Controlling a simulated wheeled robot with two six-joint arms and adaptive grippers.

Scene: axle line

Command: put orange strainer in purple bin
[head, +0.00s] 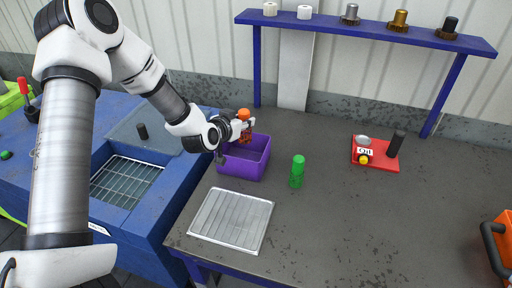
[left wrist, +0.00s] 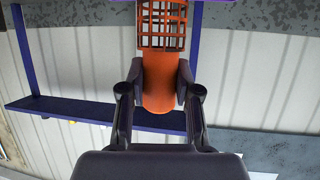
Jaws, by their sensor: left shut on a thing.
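The orange strainer (head: 245,132) is held by my left gripper (head: 226,130) at the purple bin (head: 250,162). In the left wrist view, my left gripper (left wrist: 160,92) is shut on the solid orange end of the strainer, and its cage-like part (left wrist: 162,24) shows at the top. In the head view the strainer is upright over the bin's far part, with its cage end down. I cannot tell whether its lower end is inside the bin or just above it. My right gripper is not in view.
A green cylinder (head: 297,171) stands right of the bin. A metal grid tray (head: 232,220) lies in front. A red tray (head: 377,155) with small items is further right. A blue shelf (head: 370,31) with several fittings stands behind. A blue washer (head: 172,190) is left.

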